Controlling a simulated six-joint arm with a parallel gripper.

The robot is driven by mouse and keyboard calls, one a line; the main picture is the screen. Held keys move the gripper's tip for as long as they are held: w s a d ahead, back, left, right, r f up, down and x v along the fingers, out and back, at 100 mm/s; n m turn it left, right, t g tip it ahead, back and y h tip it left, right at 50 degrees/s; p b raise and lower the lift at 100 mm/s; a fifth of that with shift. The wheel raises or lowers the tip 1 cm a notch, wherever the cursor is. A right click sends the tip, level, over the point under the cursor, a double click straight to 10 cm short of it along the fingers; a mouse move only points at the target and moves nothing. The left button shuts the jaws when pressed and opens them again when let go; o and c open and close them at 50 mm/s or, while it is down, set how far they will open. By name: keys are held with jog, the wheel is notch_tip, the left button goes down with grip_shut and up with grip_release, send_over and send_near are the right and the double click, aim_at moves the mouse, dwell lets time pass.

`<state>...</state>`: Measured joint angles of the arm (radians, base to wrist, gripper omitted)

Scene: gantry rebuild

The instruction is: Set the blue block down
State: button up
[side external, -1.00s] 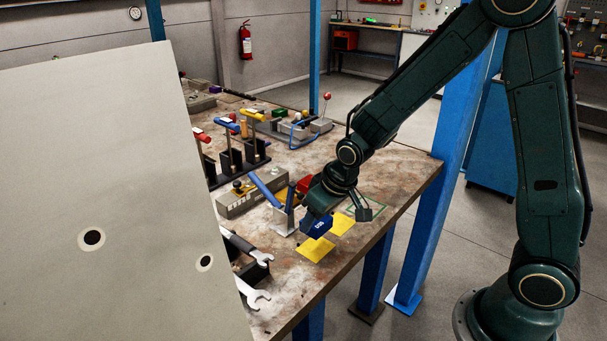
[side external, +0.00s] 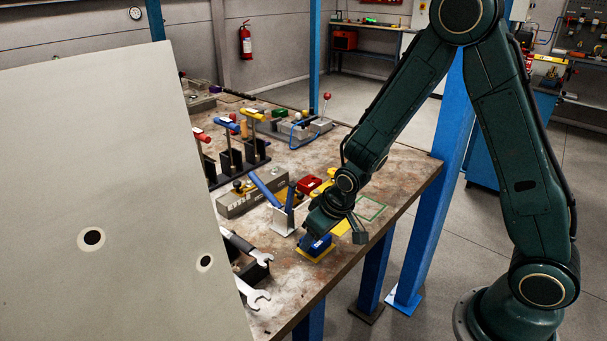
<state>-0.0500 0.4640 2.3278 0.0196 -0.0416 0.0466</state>
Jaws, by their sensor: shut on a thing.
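The blue block (side external: 318,246) is at the yellow patch (side external: 313,256) nearest the front edge of the worn workbench (side external: 290,284). My dark green gripper (side external: 333,232) is low over the bench and shut on the block. The gripper hides part of the block. I cannot tell whether the block's underside touches the patch. A second yellow patch (side external: 342,228) lies just behind, partly covered by my gripper.
A white holder with blue handles (side external: 282,218) stands close left of the block. A red block (side external: 310,184) and a green outlined square (side external: 370,208) lie behind. Wrenches (side external: 255,297) lie at the front left. A large pale panel (side external: 110,190) blocks the left side.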

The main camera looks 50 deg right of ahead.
jog(key=shift+f, duration=0.1)
jog(key=o, duration=1.2)
jog(key=shift+r, duration=0.35)
jog(key=shift+v, duration=5.8)
jog(key=shift+s, duration=0.2)
